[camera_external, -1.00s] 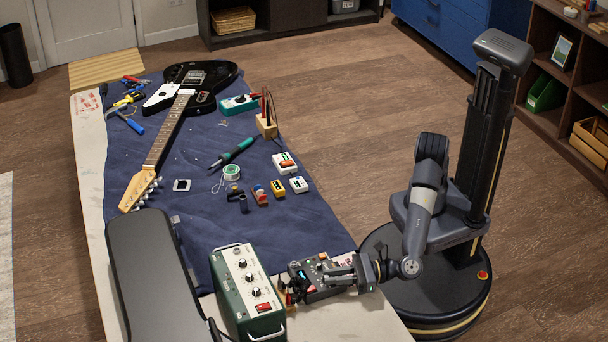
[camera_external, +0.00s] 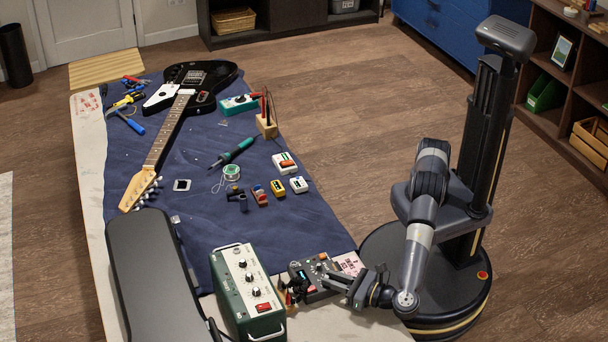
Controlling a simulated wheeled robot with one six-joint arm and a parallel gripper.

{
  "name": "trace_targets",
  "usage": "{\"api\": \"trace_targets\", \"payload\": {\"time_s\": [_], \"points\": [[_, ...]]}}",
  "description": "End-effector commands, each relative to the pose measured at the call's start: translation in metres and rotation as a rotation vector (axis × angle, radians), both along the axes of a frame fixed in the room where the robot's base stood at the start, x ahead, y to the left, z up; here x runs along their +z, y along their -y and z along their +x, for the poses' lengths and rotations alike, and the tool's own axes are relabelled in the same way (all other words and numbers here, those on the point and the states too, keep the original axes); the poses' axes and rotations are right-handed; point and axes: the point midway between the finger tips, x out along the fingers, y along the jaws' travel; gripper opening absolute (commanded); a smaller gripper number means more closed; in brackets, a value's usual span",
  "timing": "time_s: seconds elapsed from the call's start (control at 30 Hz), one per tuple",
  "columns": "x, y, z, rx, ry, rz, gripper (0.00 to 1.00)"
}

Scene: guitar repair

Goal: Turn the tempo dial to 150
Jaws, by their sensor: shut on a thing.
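A dark grey box with knobs and a small lit display (camera_external: 308,271) sits at the near end of the bench, right of the green amplifier. My gripper (camera_external: 333,281) reaches in from the right, low over the box's right side. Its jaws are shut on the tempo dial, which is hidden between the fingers. The dial's pointer and scale cannot be read from here. An orange knob (camera_external: 323,256) shows at the box's far edge, clear of the fingers.
The green amplifier (camera_external: 250,285) stands close on the left, with small dark and red parts (camera_external: 289,297) between it and the box. A pink-marked sheet (camera_external: 350,263) lies behind my gripper. A black case (camera_external: 150,270) lies farther left. Several pedals and a guitar (camera_external: 180,115) lie beyond.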

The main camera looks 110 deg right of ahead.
Motion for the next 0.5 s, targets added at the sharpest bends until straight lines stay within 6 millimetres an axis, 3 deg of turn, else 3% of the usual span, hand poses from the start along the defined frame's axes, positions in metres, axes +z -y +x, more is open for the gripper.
{"api": "trace_targets", "payload": {"time_s": [0.5], "points": [[-0.0004, -0.0018, 0.0029, -0.148, 0.001, 0.000, 0.00]]}}
